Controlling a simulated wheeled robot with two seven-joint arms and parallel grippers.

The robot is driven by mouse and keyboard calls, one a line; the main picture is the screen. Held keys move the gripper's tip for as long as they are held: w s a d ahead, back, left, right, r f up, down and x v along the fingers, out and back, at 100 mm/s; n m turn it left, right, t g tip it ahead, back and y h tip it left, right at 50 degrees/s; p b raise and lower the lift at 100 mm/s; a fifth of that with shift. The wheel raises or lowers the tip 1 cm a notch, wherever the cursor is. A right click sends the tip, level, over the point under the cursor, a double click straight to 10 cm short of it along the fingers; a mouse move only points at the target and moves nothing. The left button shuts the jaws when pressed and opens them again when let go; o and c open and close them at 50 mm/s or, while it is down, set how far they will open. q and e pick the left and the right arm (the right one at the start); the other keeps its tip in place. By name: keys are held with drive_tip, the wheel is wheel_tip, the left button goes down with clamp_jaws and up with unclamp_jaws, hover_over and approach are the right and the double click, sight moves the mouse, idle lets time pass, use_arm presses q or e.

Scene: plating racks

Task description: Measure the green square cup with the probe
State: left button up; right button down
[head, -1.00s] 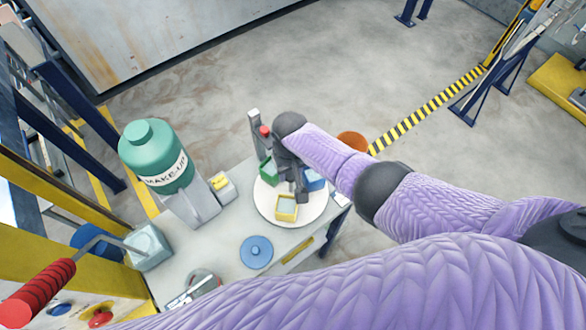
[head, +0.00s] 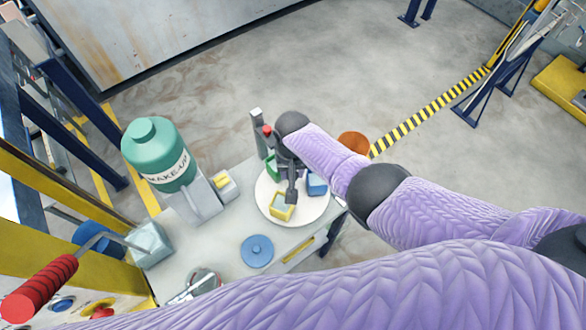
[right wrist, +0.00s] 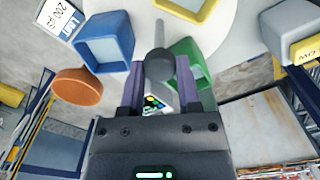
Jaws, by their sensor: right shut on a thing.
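The green square cup (head: 271,165) stands on the left part of a round white disc (head: 264,203), partly hidden by my right gripper. In the right wrist view the green cup (right wrist: 205,72) is just right of the gripper, with a pale inside. My right gripper (head: 287,163), also in the right wrist view (right wrist: 160,88), is shut on the dark probe (right wrist: 158,64), which has a round knob and a thin rod. In the head view the probe's end (head: 291,195) is over the yellow cup's edge, apart from the green cup. My left gripper is not in view.
A yellow square cup (head: 281,209) and a blue square cup (head: 317,186) share the disc. A green make-up bottle (head: 158,155), a small yellow-topped box (head: 223,185) and a blue round lid (head: 257,251) are on the table.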

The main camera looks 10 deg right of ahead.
drive_tip(key=shift+w+r, duration=0.1)
drive_tip(key=shift+w, duration=0.1)
drive_tip(key=shift+c, duration=1.6)
unclamp_jaws()
drive_tip(key=shift+s, duration=0.1)
wheel_tip(320, 180, up, 10)
drive_tip(key=p, duration=0.5)
drive_tip(key=shift+s, duration=0.1)
